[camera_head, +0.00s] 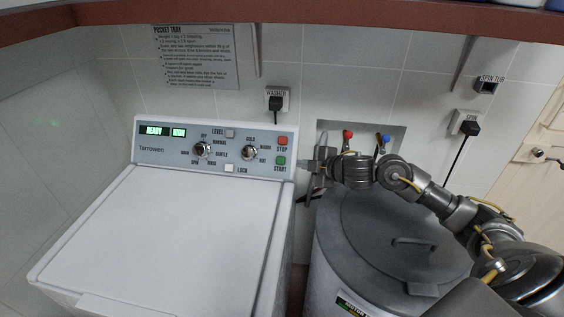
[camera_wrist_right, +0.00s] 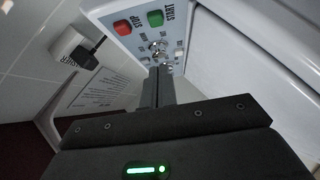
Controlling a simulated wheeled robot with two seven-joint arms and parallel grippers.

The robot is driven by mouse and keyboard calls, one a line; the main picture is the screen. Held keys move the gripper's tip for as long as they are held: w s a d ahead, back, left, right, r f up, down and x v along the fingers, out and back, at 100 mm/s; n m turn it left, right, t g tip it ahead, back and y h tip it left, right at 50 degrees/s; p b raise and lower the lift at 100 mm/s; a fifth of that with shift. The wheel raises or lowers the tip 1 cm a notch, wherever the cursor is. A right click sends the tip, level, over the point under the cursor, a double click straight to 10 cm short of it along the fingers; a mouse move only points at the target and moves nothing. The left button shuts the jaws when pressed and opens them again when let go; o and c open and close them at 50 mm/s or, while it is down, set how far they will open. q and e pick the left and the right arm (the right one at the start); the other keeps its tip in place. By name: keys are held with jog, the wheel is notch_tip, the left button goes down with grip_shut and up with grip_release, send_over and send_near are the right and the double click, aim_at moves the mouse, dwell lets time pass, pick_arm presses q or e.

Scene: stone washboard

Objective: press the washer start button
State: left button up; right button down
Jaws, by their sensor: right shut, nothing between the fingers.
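The green START button (camera_head: 281,160) is at the right end of the washer's control panel (camera_head: 222,146), just below the red STOP button (camera_head: 282,141). The START button also shows in the right wrist view (camera_wrist_right: 155,18), beyond the fingertips. My right gripper (camera_head: 304,168) is just right of the panel's right edge, pointing left toward it. Its fingers (camera_wrist_right: 158,72) are shut together with nothing between them. I cannot tell how far the fingertips are from the panel; no contact with the button shows. My left gripper is not in view. The panel display (camera_head: 162,132) reads READY.
The washer's white lid (camera_head: 160,230) is shut. Knobs (camera_head: 203,150) and small white buttons sit on the panel. A round grey-lidded spin tub (camera_head: 380,235) stands right of the washer, under my right arm. Red and blue taps (camera_head: 347,136) are in a wall recess behind.

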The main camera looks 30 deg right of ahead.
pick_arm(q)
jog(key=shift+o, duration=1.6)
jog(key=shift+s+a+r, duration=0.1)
pick_arm(e)
jog(key=p, duration=0.2)
send_near(277, 160)
jog(key=w+a, duration=0.3)
jog(key=shift+w+d+f+p, duration=0.4)
jog(key=shift+w+d+f, duration=0.15)
jog(key=shift+f, duration=0.1)
jog(key=shift+w+d+f, duration=0.4)
jog(key=shift+w+f, duration=0.05)
jog(key=shift+f, duration=0.15)
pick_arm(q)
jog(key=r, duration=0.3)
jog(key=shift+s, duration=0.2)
